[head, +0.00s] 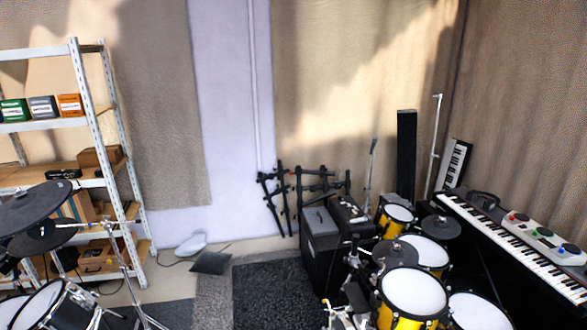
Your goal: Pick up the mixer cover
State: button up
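I cannot pick out a mixer cover with certainty. A white slab-like unit (540,238) with red, green and blue spots on top lies across the keyboard (515,240) at the right. A flat grey piece (319,221) lies on top of a dark box beside the drums. A dark, flat, square piece (211,263) lies on the floor near the middle, next to a pale rounded object (191,244). My gripper is not in view, so its state and what it holds are hidden.
Yellow drums (415,291) crowd the lower right, and more drums and cymbals (38,208) fill the lower left. A white shelf (97,120) with boxes stands at the left. Black stands (300,187) lean at the back wall. A dark rug (270,295) between the drum kits is clear.

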aim_at(320, 223)
jog(key=i+j+u, duration=0.15)
jog(key=i, duration=0.4)
jog(key=i+j+u, duration=0.1)
jog(key=i+j, duration=0.2)
jog(key=i, duration=0.25)
jog(key=i+j+u, duration=0.15)
jog(key=i, duration=0.4)
jog(key=i+z, duration=0.15)
jog(key=i, duration=0.45)
jog(key=i+z, duration=0.1)
jog(key=i, duration=0.5)
jog(key=i+j+z, duration=0.15)
jog(key=i, duration=0.45)
jog(key=i+z, duration=0.75)
jog(key=i+j+z, duration=0.25)
jog(key=i+z, duration=0.15)
